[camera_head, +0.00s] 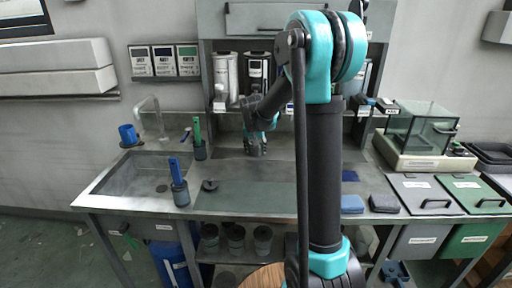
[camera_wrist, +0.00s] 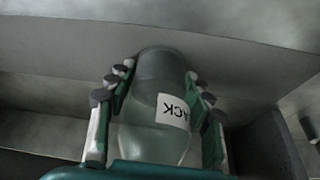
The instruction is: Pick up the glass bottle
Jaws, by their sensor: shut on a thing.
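The glass bottle (camera_wrist: 160,139) fills the middle of the wrist view. It is pale green and clear, with a grey end (camera_wrist: 161,68) and a white label reading "ACK", which looks upside down. My gripper (camera_wrist: 160,85) is shut on it, with one green-and-grey finger along each side. In the head view my gripper (camera_head: 255,144) is small, over the back of the counter, pointing down. I cannot make out the bottle there, nor tell whether it touches the counter.
The grey counter (camera_head: 245,200) has a sink (camera_head: 140,180) at left. Blue-handled (camera_head: 179,182) and green-handled tools stand near it. A glass-box balance (camera_head: 417,135) and lidded bins stand at right. Canisters (camera_head: 225,78) sit on the shelf behind my gripper. My arm hides part of the counter.

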